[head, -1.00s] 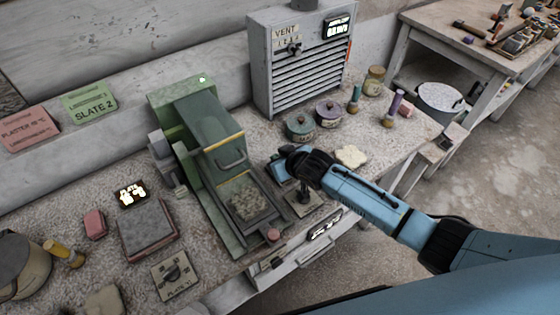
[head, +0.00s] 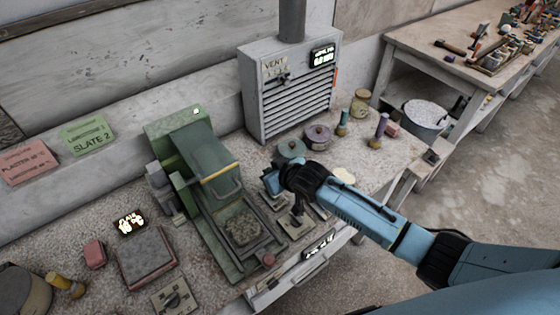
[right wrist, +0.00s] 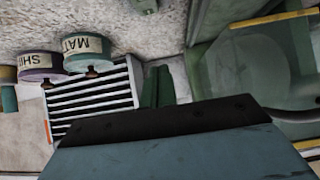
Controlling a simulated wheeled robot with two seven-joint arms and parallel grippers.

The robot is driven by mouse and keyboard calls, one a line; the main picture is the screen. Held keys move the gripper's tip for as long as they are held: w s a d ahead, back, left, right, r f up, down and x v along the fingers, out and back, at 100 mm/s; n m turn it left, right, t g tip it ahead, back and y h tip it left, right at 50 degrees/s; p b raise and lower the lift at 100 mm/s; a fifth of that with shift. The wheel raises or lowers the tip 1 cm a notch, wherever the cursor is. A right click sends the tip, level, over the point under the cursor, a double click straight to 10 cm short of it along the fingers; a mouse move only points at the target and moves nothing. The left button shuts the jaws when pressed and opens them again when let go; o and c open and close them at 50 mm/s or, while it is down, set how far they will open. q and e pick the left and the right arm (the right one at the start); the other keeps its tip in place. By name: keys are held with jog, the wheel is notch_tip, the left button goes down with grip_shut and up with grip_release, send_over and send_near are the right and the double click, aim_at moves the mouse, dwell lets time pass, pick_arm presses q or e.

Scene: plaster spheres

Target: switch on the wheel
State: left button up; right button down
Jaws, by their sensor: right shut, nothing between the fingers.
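A green machine (head: 187,150) with a raised hood, handle and yellow-edged front stands on the bench, a rough grey block (head: 243,230) in its open bed. I cannot tell for certain that it is the wheel. To its right a small plate with a dark upright lever (head: 297,218) sits near the bench's front edge; the lever's setting is unclear. My right gripper (head: 270,182) is shut and empty, just right of the hood and behind the lever, apparently above the bench. My left gripper is out of view.
A grey vent box (head: 290,88) stands behind, with lidded pots (head: 318,136) before it and small bottles (head: 380,128) to the right. A square slab (head: 147,258) and a knob plate (head: 174,297) lie left. My right arm crosses the bench's front edge.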

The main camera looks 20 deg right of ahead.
jog(key=s+d+r, duration=0.1)
jog(key=s+r, duration=0.3)
jog(key=r, duration=0.2)
jog(key=shift+d+p, duration=0.3)
jog(key=shift+s, duration=0.15)
